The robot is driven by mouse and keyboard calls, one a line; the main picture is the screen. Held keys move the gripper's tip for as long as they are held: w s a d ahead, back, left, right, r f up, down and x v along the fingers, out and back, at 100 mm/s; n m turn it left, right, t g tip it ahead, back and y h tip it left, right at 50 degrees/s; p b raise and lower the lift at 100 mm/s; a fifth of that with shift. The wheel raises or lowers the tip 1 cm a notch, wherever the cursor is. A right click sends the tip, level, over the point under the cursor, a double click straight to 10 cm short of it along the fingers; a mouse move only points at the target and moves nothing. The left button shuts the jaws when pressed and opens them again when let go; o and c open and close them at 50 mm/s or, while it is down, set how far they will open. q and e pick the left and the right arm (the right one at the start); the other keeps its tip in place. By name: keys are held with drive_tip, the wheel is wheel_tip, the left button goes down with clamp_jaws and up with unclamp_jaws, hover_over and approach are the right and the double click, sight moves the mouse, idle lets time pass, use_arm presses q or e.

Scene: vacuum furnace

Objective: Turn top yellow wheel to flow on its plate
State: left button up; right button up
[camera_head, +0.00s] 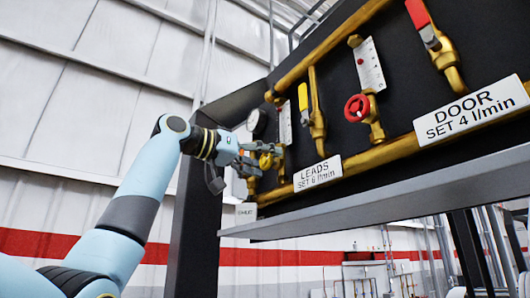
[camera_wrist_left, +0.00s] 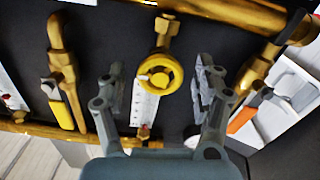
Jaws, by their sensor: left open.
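A round yellow wheel (camera_head: 267,161) sits on a brass valve at the left end of the dark panel. The wrist view shows the wheel (camera_wrist_left: 160,74) nearly face on, with a white scale plate (camera_wrist_left: 144,105) beside it. The plate (camera_head: 285,122) also shows narrowly in the head view. My left gripper (camera_head: 262,157) is at the wheel. In the wrist view its open fingers (camera_wrist_left: 158,84) stand either side of the wheel, with dark gaps between. The wheel's mark and the plate's reading are too small to tell. My right gripper is out of view.
Right of the wheel are a yellow lever (camera_head: 303,97), a red wheel (camera_head: 357,107) and a red lever (camera_head: 418,14). Brass pipes cross the panel. A gauge (camera_head: 256,121) is just above my gripper. A grey ledge (camera_head: 390,200) runs below. An orange handle (camera_wrist_left: 241,119) shows beside the right finger.

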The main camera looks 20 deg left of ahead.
use_arm(q)
drive_tip(key=shift+w+d, duration=0.1)
drive_tip(key=shift+w, duration=0.05)
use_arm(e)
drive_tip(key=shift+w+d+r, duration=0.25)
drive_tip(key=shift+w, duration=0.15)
use_arm(q)
drive_tip(key=c, duration=1.2)
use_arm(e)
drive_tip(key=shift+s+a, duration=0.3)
